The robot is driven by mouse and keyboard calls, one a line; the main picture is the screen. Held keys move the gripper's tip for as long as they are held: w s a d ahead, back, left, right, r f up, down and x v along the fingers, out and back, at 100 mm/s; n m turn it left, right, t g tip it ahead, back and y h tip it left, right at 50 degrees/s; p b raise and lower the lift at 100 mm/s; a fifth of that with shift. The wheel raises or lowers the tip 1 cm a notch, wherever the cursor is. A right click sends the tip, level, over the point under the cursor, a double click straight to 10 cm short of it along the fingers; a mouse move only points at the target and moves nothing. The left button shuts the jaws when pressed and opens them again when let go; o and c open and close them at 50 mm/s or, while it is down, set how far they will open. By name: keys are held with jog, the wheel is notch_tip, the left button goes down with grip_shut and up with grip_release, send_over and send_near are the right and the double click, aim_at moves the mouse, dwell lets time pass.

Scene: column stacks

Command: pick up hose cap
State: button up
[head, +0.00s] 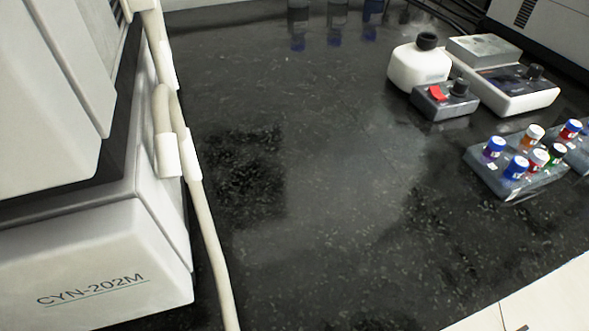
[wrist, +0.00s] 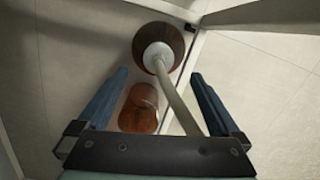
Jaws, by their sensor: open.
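In the wrist view, a white hose cap (wrist: 157,57) sits on the top of a round brown bottle (wrist: 176,38), seen from above. A pale hose (wrist: 182,104) runs from the cap down between my fingers. My gripper (wrist: 159,73) is open, with one dark blue finger on each side of the hose. The cap shows just beyond the fingertips, between them in the picture. I cannot tell how far off it is. The bottle's lower part is hidden. The head view does not show my gripper or this bottle.
A second brown glass vessel (wrist: 138,108) stands beside the bottle, near my left finger. The head view shows a dark bench (head: 310,170), a white machine (head: 95,250) with a pale hose (head: 205,220) along it, vial racks (head: 485,178) and a white bottle (head: 418,66).

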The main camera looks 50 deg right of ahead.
jog(key=shift+d+f+b, duration=0.15)
jog(key=shift+f+b, duration=1.1)
jog(key=shift+f, duration=0.7)
jog(key=shift+d+f+b, duration=0.15)
jog(key=shift+f+b, duration=1.1)
jog(key=shift+f, duration=0.7)
jog(key=shift+r, duration=0.1)
jog(key=c, duration=1.3)
notch_tip(320, 180, up, 10)
jog(key=p, duration=0.6)
